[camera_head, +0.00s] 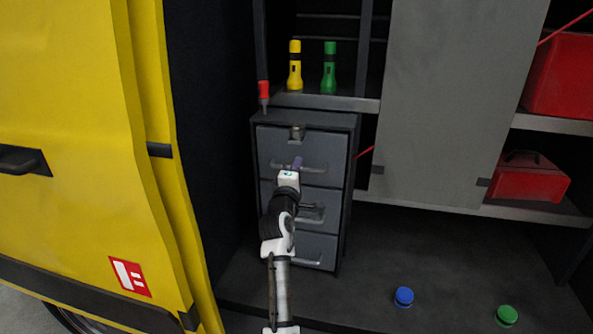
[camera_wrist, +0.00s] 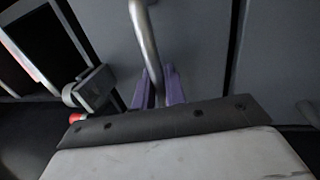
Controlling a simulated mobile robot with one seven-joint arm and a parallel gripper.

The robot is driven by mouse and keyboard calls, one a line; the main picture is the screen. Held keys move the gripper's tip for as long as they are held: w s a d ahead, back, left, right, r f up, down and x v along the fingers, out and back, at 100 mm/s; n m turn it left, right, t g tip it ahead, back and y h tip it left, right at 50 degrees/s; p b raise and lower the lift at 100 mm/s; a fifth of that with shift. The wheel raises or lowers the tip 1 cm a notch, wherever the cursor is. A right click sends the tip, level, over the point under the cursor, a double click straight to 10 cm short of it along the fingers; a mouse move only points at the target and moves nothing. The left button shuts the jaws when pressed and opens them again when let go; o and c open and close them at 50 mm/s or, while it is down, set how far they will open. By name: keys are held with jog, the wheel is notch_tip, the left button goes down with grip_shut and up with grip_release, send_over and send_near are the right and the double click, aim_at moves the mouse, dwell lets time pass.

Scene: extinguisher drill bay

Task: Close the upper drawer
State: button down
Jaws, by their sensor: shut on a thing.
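The upper drawer (camera_head: 334,149) is the top one in a dark grey cabinet with several drawers, in the head view. Its front looks about flush with the cabinet, though a small gap cannot be ruled out. My gripper (camera_head: 297,163) is at this drawer's front, its purple fingers on the bar handle (camera_head: 318,168). In the wrist view my gripper (camera_wrist: 160,88) has its purple fingers on both sides of the metal handle (camera_wrist: 146,40), shut on it. A latch (camera_head: 296,132) sits at the top of the drawer front; it also shows in the wrist view (camera_wrist: 90,88).
A red screwdriver (camera_head: 264,92) stands on the cabinet top. Yellow (camera_head: 295,66) and green (camera_head: 329,68) flashlights stand on the shelf behind. A grey panel (camera_head: 440,100) is at the right. Blue (camera_head: 404,297) and green (camera_head: 507,315) caps lie on the floor. A yellow door (camera_head: 80,110) is at the left.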

jog(key=shift+r, duration=0.15)
jog(key=c, duration=1.5)
grip_release()
jog(key=shift+w+d, duration=0.1)
jog(key=shift+f, duration=0.25)
jog(key=shift+f, duration=0.1)
jog(key=b+v, duration=0.3)
jog(key=v, duration=1.1)
jog(key=shift+r, duration=0.2)
